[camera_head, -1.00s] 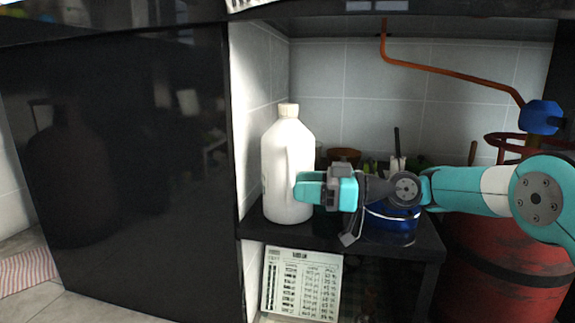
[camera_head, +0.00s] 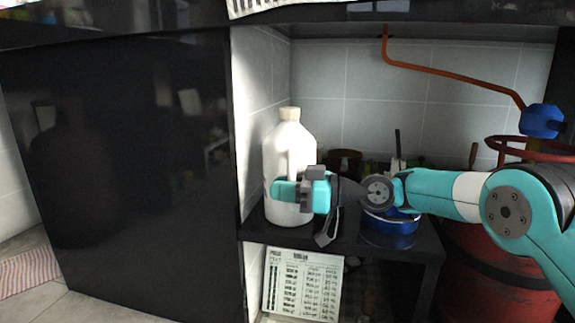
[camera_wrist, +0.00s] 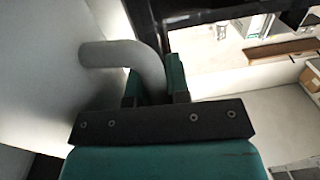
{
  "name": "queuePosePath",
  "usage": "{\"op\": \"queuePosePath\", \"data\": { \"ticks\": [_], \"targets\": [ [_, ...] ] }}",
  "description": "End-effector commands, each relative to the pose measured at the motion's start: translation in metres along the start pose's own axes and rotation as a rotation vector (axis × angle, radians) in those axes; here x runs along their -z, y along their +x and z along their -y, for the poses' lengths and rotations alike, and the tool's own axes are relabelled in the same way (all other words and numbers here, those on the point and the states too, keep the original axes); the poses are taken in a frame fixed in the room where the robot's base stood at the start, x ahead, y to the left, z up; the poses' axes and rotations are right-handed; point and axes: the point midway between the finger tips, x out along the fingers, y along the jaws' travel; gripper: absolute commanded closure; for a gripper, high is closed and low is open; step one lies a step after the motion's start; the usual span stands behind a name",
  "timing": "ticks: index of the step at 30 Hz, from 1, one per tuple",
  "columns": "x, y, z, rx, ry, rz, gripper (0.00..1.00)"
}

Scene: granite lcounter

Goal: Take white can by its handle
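The white can (camera_head: 280,157) is a tall white jug with a cream cap, upright on the dark shelf by the left tiled wall. My gripper (camera_head: 284,189) is in front of its lower half and hides part of it. In the wrist view the can's pale body fills the left side, and its curved handle (camera_wrist: 125,52) bends down between the two teal fingers of my gripper (camera_wrist: 155,88). The fingers lie on either side of the handle. I cannot tell whether they press on it.
A blue round object (camera_head: 392,222) stands on the shelf (camera_head: 350,243) below my arm. A red gas cylinder (camera_head: 490,255) with a blue valve is at the right. A dark panel (camera_head: 130,160) closes off the left. A printed sheet (camera_head: 302,284) is below the shelf.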

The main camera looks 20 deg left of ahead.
Motion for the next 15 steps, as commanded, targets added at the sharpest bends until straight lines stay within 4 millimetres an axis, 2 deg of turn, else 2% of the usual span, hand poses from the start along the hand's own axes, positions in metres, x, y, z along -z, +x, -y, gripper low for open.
{"op": "queuePosePath", "data": {
  "ticks": [15],
  "targets": [
    [0.01, 0.0, 0.0, 0.001, -0.005, -0.003, 1.0]
  ]
}}
